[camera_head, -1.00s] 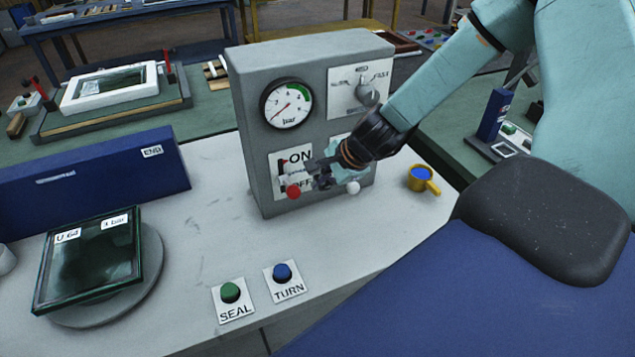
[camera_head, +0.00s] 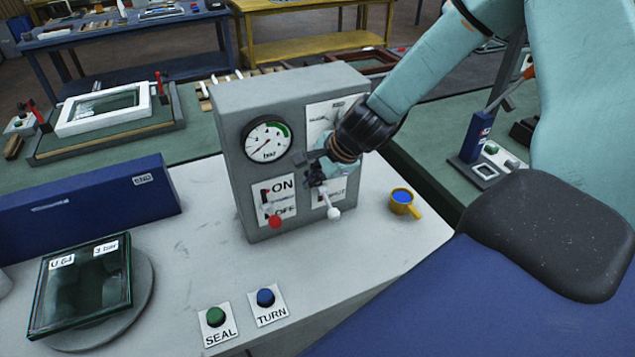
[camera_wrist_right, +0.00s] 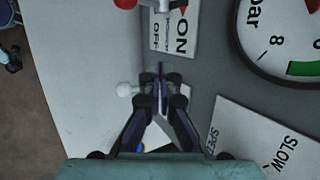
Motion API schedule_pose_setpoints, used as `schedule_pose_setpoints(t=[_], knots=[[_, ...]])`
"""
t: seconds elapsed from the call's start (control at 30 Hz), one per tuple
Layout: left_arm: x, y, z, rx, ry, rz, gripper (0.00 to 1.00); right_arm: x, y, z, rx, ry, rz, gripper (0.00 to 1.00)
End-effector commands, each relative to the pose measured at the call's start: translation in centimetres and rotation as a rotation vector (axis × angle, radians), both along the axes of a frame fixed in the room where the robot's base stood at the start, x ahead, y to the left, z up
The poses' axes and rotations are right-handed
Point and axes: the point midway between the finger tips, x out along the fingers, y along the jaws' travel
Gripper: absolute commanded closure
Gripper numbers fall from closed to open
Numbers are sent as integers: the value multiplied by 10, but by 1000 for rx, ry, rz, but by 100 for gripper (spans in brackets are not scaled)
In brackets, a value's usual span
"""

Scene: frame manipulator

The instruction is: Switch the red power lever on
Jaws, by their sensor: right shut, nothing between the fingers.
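The red power lever's round red knob (camera_head: 275,222) hangs low in front of its ON/OFF plate (camera_head: 284,190) on the grey cabinet, on the OFF side. In the right wrist view the knob (camera_wrist_right: 125,4) is cut by the top edge, beyond the word OFF. My right gripper (camera_head: 317,181) is shut and empty, right of and above the red knob, close to the front of the cabinet. Its closed fingertips (camera_wrist_right: 161,84) show beside a white-knobbed lever (camera_head: 334,213); I cannot tell whether they touch it. My left gripper is not in view.
The grey cabinet (camera_head: 235,135) carries a gauge (camera_head: 267,139) and a dial partly hidden by my right arm. SEAL (camera_head: 216,317) and TURN (camera_head: 265,298) buttons and a glass panel (camera_head: 85,285) are in front. Bench space between is clear.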

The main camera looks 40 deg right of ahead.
Motion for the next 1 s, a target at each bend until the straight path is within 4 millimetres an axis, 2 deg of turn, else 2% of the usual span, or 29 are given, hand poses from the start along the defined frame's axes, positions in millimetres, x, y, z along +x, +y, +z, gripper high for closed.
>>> schedule_pose_setpoints(t=[0.23, 0.8, 0.9, 0.97, 1.0], knots=[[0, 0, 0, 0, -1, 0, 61, 3, 6, 6, 0, 0, 4, 100], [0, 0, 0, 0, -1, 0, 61, 3, 8, 6, -1, 2, 7, 100], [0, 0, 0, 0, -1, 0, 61, -6, 13, -5, -38, 22, 48, 100], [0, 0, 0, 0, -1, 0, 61, -21, 19, -21, -99, 52, 117, 100], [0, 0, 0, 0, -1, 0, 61, -35, 24, -36, -151, 79, 183, 100]])
